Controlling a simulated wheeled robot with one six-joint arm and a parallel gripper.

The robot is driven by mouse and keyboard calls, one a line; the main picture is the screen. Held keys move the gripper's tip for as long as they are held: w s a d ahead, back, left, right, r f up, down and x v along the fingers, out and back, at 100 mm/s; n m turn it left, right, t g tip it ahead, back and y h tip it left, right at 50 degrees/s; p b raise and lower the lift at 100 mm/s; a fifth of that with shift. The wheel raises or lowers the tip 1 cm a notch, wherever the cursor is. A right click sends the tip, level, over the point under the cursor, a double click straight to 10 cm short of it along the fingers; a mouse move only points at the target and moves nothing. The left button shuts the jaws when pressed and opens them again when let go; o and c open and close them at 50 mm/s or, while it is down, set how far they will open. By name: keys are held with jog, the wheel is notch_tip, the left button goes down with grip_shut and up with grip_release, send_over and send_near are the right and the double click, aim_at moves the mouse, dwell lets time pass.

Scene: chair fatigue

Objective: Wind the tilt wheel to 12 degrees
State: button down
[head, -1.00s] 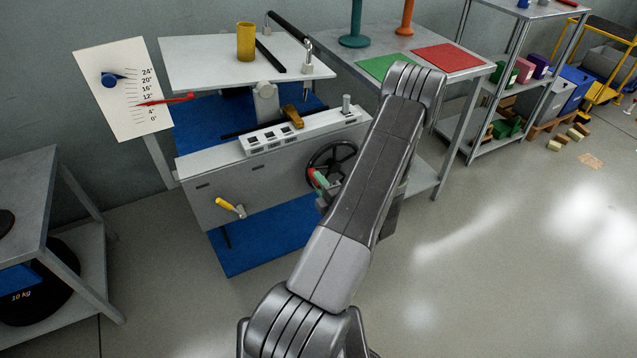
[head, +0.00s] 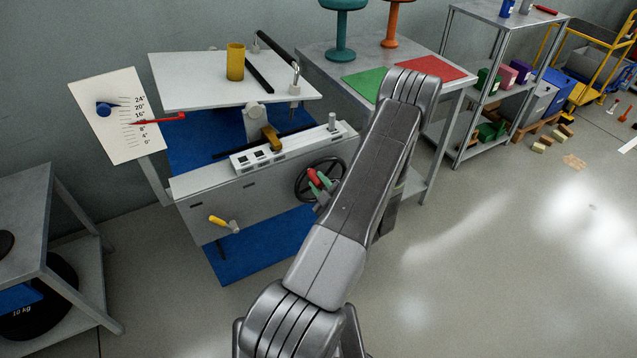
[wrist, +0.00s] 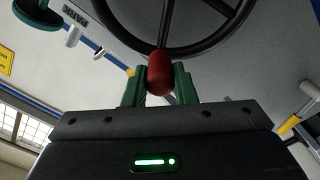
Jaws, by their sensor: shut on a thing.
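The black tilt wheel (head: 297,184) is on the front of the grey bench. Its red handle knob (head: 312,175) sits between the green fingers of my gripper (head: 319,180). In the wrist view the red knob (wrist: 160,75) is between the green fingers (wrist: 160,88), with the wheel rim (wrist: 185,52) behind it. The white scale board (head: 120,145) at left has marks from 0 to 24 degrees. Its red pointer (head: 160,119) covers the spot between the 16 and 8 labels, about 12. The white tilting top (head: 190,85) slopes slightly. My arm hides part of the wheel's surroundings.
A yellow cylinder (head: 235,62) stands on the tilting top. A yellow-handled crank (head: 222,223) juts from the bench front. A table with green (head: 365,84) and red mats is behind my arm. A grey shelf stands at left. The floor at right is largely clear.

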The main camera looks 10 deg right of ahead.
jog(key=shift+d, duration=0.15)
dwell(0.3)
jog(key=c, duration=1.2)
grip_release()
jog(key=v, duration=1.3)
jog(key=shift+s+d+b, duration=0.1)
jog(key=shift+s+b, duration=0.25)
jog(key=shift+b, duration=0.05)
jog(key=p+x, duration=0.1)
jog(key=x, duration=1.3)
jog(key=shift+s, duration=0.1)
